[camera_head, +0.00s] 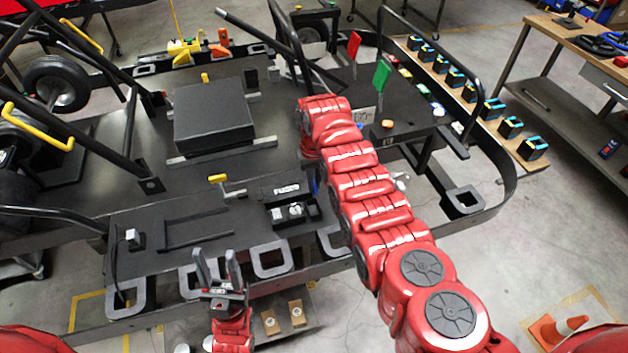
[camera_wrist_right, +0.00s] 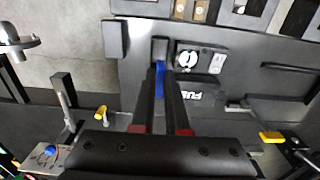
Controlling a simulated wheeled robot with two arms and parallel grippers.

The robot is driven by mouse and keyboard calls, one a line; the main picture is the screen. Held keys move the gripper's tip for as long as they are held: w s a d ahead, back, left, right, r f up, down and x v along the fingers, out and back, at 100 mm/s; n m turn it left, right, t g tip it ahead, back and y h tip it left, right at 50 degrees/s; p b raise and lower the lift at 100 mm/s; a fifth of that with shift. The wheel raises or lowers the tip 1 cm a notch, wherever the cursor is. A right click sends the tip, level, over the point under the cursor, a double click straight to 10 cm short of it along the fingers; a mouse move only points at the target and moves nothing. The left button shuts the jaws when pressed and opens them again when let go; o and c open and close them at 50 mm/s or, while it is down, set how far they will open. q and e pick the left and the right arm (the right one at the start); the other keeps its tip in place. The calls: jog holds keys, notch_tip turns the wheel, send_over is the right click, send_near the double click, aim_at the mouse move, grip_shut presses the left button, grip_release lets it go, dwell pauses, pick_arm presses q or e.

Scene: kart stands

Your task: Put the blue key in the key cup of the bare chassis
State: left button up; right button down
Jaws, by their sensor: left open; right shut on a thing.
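My right gripper (camera_wrist_right: 167,76) is shut on the blue key (camera_wrist_right: 160,80), whose blue body shows between the fingertips. The fingertips are beside the fuse box, over the near side of the black chassis (camera_head: 135,200). A small dark block (camera_wrist_right: 160,48) stands just beyond the fingertips in the right wrist view; I cannot tell whether it is the key cup or whether the key touches it. In the head view my right arm hides most of that gripper. My left gripper (camera_head: 218,268) is open and empty, pointing up at the chassis's near edge.
The fuse box (camera_head: 288,190) and a yellow-handled lever (camera_head: 218,180) stand close to the work spot. A black raised block (camera_head: 213,115) lies farther back. Red and green flags (camera_head: 381,75) stand behind my right arm. An orange cone (camera_head: 552,330) is at lower right.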

aim_at(314, 192)
jog(key=shift+f, duration=0.45)
jog(key=shift+w+f+b, duration=0.15)
jog(key=shift+f+b, duration=0.75)
jog(key=shift+f, duration=0.05)
jog(key=shift+f+b, duration=0.7)
jog(key=shift+f, duration=0.05)
jog(key=shift+f+b, duration=1.15)
jog(key=shift+f, duration=0.2)
jog(key=c, duration=0.8)
grip_release()
jog(key=shift+c, duration=0.2)
